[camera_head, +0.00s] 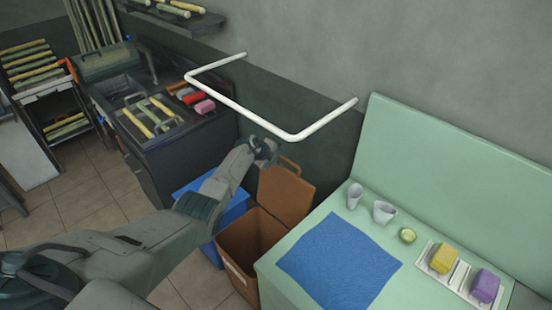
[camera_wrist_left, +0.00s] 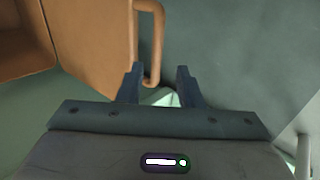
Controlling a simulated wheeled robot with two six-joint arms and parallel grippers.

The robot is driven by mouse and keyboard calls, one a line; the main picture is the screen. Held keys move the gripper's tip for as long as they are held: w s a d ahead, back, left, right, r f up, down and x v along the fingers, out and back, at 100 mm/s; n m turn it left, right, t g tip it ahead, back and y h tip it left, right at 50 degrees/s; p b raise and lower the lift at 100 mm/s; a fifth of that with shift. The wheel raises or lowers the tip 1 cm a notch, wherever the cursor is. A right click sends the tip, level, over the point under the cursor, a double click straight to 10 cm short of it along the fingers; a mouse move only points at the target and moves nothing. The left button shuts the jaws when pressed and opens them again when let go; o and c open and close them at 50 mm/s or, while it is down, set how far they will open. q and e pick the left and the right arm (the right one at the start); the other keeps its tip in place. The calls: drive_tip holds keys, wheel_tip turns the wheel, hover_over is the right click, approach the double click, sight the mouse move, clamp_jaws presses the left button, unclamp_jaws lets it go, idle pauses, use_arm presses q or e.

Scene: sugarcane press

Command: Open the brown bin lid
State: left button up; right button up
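The brown bin (camera_head: 247,240) stands on the floor between a blue bin and the green counter. Its lid (camera_head: 285,193) is raised, standing up at the back of the bin near the wall, and the bin's opening shows. My left gripper (camera_head: 266,150) is at the top of the lid, beside its handle (camera_head: 290,165). In the left wrist view the lid (camera_wrist_left: 95,40) is at upper left with its orange-brown handle (camera_wrist_left: 150,45). The left gripper (camera_wrist_left: 160,85) is open there, with the handle's lower end between its fingertips. My right gripper is not in view.
A blue bin (camera_head: 228,217) stands just left of the brown bin. The green counter (camera_head: 400,290) is to the right, with a blue mat (camera_head: 340,262), cups and sponges. A white wall rail (camera_head: 250,112) juts out above the left gripper.

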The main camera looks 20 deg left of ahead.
use_arm(q)
drive_tip(key=shift+b+v, duration=0.45)
drive_tip(key=shift+v, duration=0.35)
drive_tip(key=shift+s+d+f, duration=0.1)
